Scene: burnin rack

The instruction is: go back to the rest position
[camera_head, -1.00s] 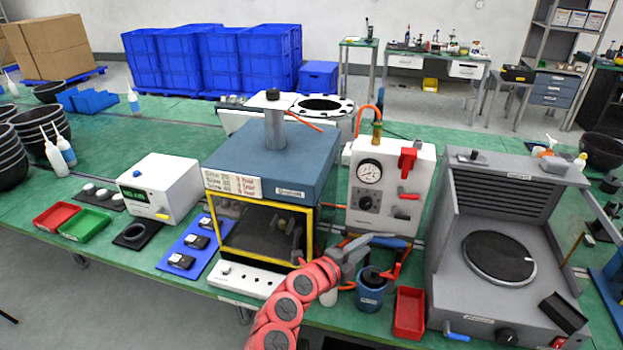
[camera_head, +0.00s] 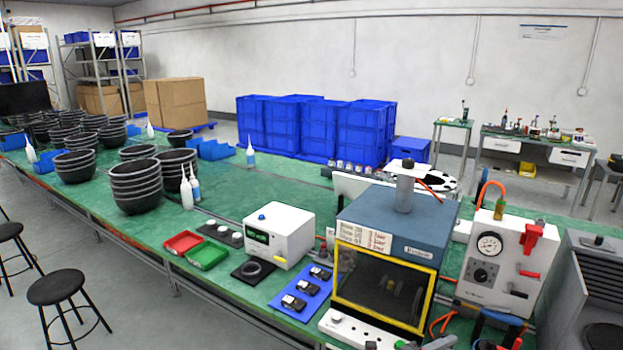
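My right gripper is out of view. The chamber has a yellow-framed front (camera_head: 433,300) with a dark inside. A white strip with knobs (camera_head: 370,334) lies before it. I see nothing held.
The green bench (camera_head: 225,225) carries a white display box (camera_head: 279,234), a blue mat with small black devices (camera_head: 300,293), red (camera_head: 183,242) and green (camera_head: 207,255) trays, and a gauge panel (camera_head: 497,262). Black bowls (camera_head: 135,185) stand left; stools (camera_head: 56,287) stand in front.

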